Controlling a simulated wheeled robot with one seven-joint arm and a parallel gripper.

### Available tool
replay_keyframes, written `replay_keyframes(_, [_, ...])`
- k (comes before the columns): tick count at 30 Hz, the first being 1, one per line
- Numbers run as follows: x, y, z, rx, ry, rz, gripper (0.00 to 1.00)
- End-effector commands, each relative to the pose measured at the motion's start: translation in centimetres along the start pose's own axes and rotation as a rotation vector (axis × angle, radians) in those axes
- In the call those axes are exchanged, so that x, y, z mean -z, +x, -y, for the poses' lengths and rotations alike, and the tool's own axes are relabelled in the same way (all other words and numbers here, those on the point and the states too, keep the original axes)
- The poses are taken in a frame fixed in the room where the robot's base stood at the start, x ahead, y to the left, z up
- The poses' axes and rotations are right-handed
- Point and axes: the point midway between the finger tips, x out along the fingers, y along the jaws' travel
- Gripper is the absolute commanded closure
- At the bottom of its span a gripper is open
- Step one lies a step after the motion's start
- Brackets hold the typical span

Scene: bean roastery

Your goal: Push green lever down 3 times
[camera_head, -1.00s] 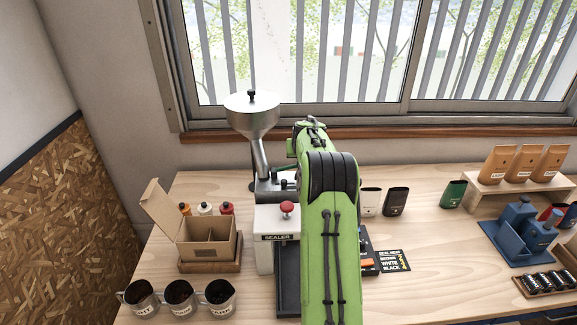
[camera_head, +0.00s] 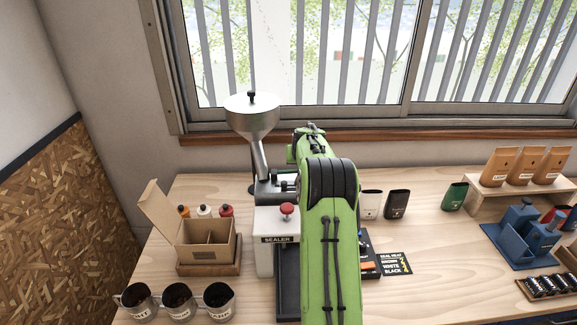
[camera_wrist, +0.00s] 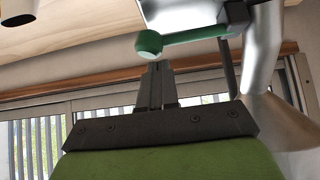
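The green lever (camera_wrist: 190,38) shows in the wrist view, with a round green knob (camera_wrist: 148,45) at its left end. It joins a dark mount beside the silver machine body. My gripper (camera_wrist: 157,68) has its two dark fingers together, with nothing between them. The fingertips are right by the knob in the picture; I cannot tell whether they touch it. In the head view my arm hides the gripper and the lever. The silver dispenser with a funnel hopper (camera_head: 252,118) stands at the back of the table, left of my arm.
The white sealer (camera_head: 265,226) with a red knob (camera_head: 287,211) stands just left of my arm. A cardboard box (camera_head: 206,245) and metal cups (camera_head: 179,299) are further left. The window is behind.

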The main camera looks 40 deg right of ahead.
Motion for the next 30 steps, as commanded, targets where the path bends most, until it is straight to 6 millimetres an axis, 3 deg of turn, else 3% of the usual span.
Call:
replay_keyframes(15, [4.0,-4.3,0.0,-0.001,0.001,-0.001,1.0])
replay_keyframes(30, [4.0,-4.3,0.0,-0.001,0.0,0.0,1.0])
